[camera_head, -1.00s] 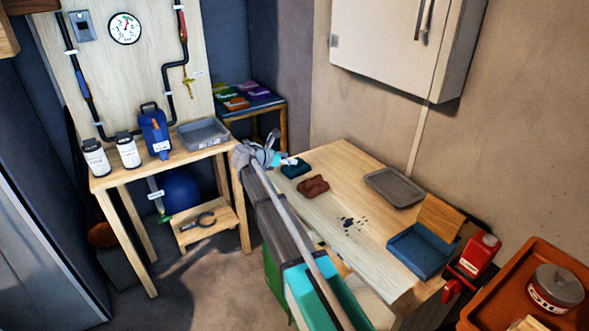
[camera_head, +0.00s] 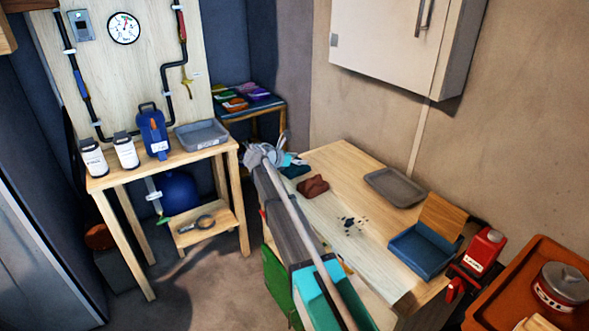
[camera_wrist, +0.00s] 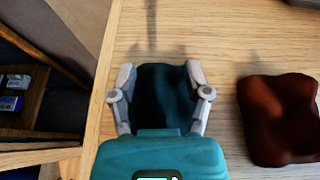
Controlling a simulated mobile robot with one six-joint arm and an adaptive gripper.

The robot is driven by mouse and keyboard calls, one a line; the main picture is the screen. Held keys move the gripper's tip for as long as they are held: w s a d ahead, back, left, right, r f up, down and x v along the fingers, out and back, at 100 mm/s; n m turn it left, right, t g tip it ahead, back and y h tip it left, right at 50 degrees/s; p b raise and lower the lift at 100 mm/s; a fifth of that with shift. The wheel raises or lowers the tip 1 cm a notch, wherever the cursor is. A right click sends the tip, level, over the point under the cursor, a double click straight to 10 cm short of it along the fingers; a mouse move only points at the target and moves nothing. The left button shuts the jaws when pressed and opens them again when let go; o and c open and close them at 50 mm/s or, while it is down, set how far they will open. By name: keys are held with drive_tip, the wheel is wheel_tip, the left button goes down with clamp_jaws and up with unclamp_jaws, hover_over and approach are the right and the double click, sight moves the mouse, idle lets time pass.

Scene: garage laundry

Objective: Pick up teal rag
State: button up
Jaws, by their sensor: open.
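The teal rag (camera_wrist: 165,95) lies folded on the wooden table, dark teal in the wrist view. My gripper (camera_wrist: 160,72) is open, with one finger on each side of the rag; its near part is hidden behind the gripper body. I cannot tell whether the fingers touch it. In the head view the rag (camera_head: 293,171) shows only in part beside my gripper (camera_head: 290,160) at the table's far left end.
A red-brown rag (camera_wrist: 280,118) lies just right of the gripper; it also shows in the head view (camera_head: 313,186). The table's left edge is close.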

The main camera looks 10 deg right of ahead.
idle(0.3)
clamp_jaws()
drive_tip(key=shift+r, duration=0.15)
idle(0.4)
wheel_tip(320, 180, up, 3)
drive_tip(key=p, duration=0.3)
drive_tip(key=shift+f, duration=0.2)
drive_tip(key=s+a+r+p, duration=0.2)
drive_tip(key=s+r+p, duration=0.3)
drive_tip(key=s, duration=0.1)
drive_tip(key=s+a+r+p, duration=0.2)
drive_tip(key=s+r+p, duration=0.3)
drive_tip(key=s, duration=0.2)
drive_tip(key=shift+a, duration=0.4)
drive_tip(key=shift+s, duration=0.1)
drive_tip(key=shift+r, duration=0.1)
